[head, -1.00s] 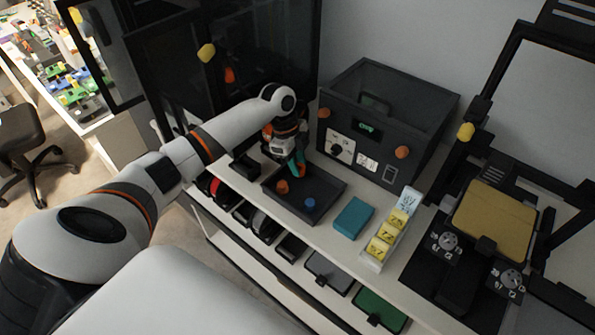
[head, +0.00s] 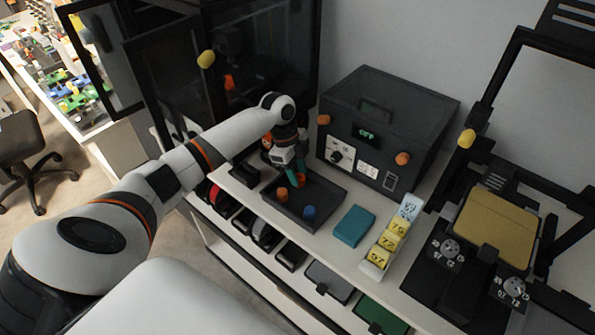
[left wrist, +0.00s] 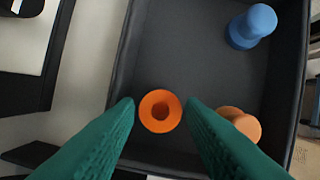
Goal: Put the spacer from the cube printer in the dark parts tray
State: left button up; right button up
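The spacer (left wrist: 160,111), an orange ring with a central hole, shows between my left fingertips in the left wrist view, over the floor of the dark parts tray (left wrist: 190,60). In the head view the spacer (head: 301,180) is at the fingertips, partly hidden. My left gripper (head: 296,176) points down into the tray (head: 328,205). Its teal fingers (left wrist: 161,104) are open, with a narrow gap on each side of the spacer. I cannot tell whether the spacer touches the floor. My right gripper is out of view.
A blue piece (head: 309,212) and a paler orange piece (head: 282,195) stand in the tray; the orange one is close to a finger. A dark boxy machine (head: 385,130) stands behind. A teal block (head: 354,226) and yellow number cards (head: 388,242) lie to the right.

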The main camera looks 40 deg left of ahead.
pick_arm(q)
jog(key=p+v, duration=0.6)
jog(key=v, duration=0.1)
jog(key=shift+s, duration=0.1)
dwell(0.5)
